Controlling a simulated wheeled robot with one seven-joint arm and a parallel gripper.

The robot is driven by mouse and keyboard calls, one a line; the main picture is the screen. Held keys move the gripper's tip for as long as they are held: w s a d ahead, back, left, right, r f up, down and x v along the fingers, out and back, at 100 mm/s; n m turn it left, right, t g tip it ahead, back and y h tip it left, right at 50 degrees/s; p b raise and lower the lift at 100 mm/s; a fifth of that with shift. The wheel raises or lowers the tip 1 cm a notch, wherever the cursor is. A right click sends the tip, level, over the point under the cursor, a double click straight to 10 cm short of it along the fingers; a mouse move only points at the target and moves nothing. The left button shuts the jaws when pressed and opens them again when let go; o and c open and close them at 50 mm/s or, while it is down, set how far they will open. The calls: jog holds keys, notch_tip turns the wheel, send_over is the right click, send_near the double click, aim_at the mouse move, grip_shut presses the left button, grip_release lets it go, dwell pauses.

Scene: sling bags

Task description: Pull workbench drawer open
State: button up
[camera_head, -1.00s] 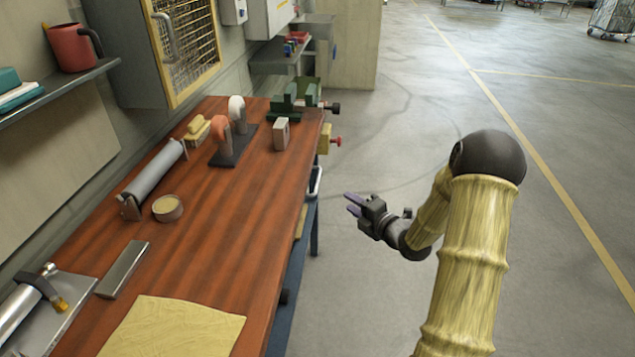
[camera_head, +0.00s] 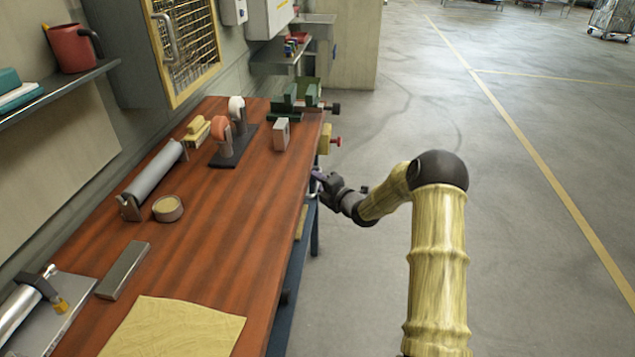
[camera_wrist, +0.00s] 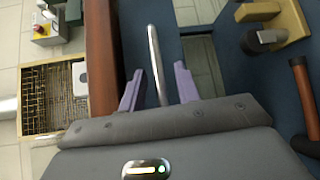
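The wooden workbench (camera_head: 235,205) runs along the left side of the head view. In the wrist view, a silver bar handle (camera_wrist: 156,62) stands out in front of the blue drawer front (camera_wrist: 228,75). My gripper (camera_wrist: 157,88) is open, with one purple finger on each side of the bar. The fingers look apart from the bar, with gaps on both sides. In the head view my gripper (camera_head: 318,182) is at the bench's right edge, where the fingertips and handle are mostly hidden. I cannot tell from these views how far the drawer is open.
A green vise (camera_head: 292,100) and a yellow block with a red knob (camera_head: 326,139) are at the bench's far right corner. Tape, a roller and a cloth (camera_head: 172,328) lie on the benchtop. The concrete floor (camera_head: 520,220) to the right is clear.

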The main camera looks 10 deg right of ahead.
jog(key=shift+w+a, duration=0.15)
jog(key=shift+w, duration=0.15)
grip_shut()
jog(key=shift+f, duration=0.1)
